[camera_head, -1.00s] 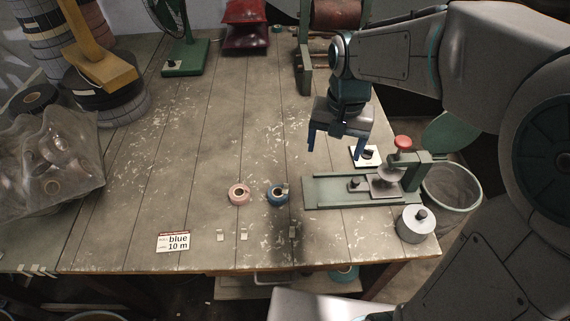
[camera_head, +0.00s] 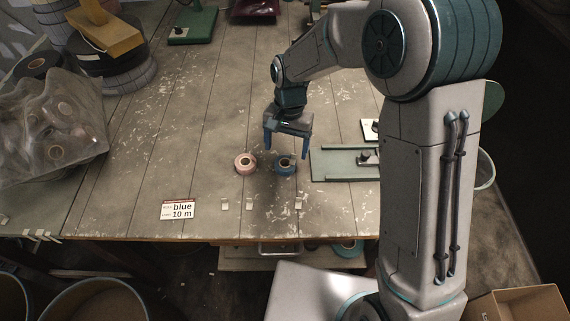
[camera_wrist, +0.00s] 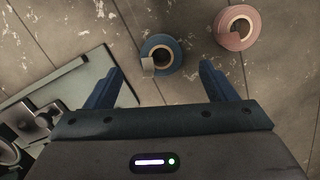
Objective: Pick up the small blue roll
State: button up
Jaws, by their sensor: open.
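The small blue roll (camera_head: 282,168) lies flat on the wooden table, right of a pink roll (camera_head: 245,163). In the wrist view the blue roll (camera_wrist: 178,60) shows a pale loose tab on its left side. My gripper (camera_head: 286,150) is open and empty, pointing down above and close to the blue roll. In the wrist view my two blue fingers (camera_wrist: 163,78) stand apart, and the roll appears between and just beyond their tips. The pink roll (camera_wrist: 237,27) is at the upper right there, outside the fingers.
A green winding device (camera_head: 345,165) stands right of the blue roll, partly behind my arm. A card (camera_head: 178,209) reading "blue 10 m" lies at the front left. Small clips (camera_head: 249,203) line the front edge. A bag of rolls (camera_head: 50,120) sits at left.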

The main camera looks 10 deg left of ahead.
aim_at(285, 160)
jog(key=shift+s+a+f+p, duration=0.1)
jog(key=shift+f+p, duration=0.05)
jog(key=shift+f, duration=1.35)
jog(key=shift+s+f+p, duration=0.1)
jog(key=shift+f+p, duration=0.05)
jog(key=shift+f, duration=1.3)
jog(key=c, duration=1.1)
